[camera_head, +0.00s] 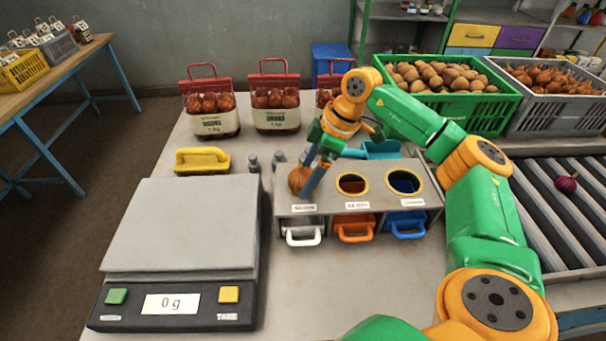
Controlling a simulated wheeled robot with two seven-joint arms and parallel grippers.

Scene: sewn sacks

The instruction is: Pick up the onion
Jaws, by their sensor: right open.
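A brown onion (297,179) sits at the left round opening of a grey sorting box (332,208). My right gripper (308,182) is at the onion, with a blue finger angled down along its right side. The jaws are open; the other finger is mostly hidden, and I cannot tell whether it touches the onion. A red-purple onion (567,184) lies on the roller conveyor (551,215) at the right, away from the gripper. My left gripper is not in view.
A scale (184,227) reading 0 g stands left of the box. A yellow-handled tool (202,160) and red-handled sacks (275,108) stand behind it. A green crate of potatoes (480,108) and a grey crate of onions (562,118) are at the back right.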

